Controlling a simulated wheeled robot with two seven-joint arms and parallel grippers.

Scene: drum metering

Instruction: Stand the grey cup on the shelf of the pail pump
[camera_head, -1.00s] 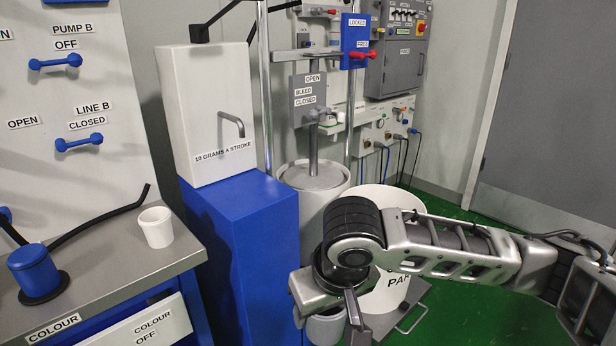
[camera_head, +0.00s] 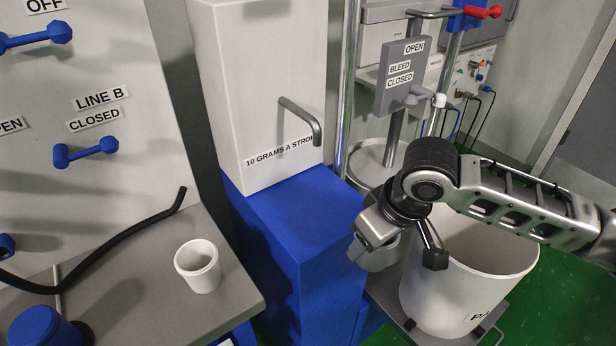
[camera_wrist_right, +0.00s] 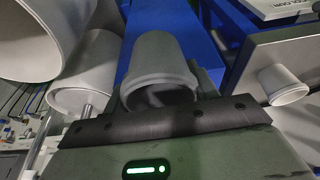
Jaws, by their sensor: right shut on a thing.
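The grey cup (camera_head: 374,254) is in my right gripper (camera_head: 402,245), which is shut on it. In the head view my fingers and wrist hide part of it. The wrist view shows the cup (camera_wrist_right: 162,65) lengthwise, its rim close to the gripper. The pump labelled "10 GRAMS A STROKE" is a white housing (camera_head: 255,75) with a bent grey spout (camera_head: 302,120). It stands on a blue pedestal whose flat top juts out under the spout as a shelf (camera_head: 305,215). This shelf is empty. My left gripper is out of view.
A white cup (camera_head: 198,267) stands on the grey bench (camera_head: 235,290) at left, beside a black hose (camera_head: 110,255). A large white pail (camera_head: 455,285) stands below and right of my right gripper. A grey lever plate (camera_head: 400,75) and posts rise behind.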

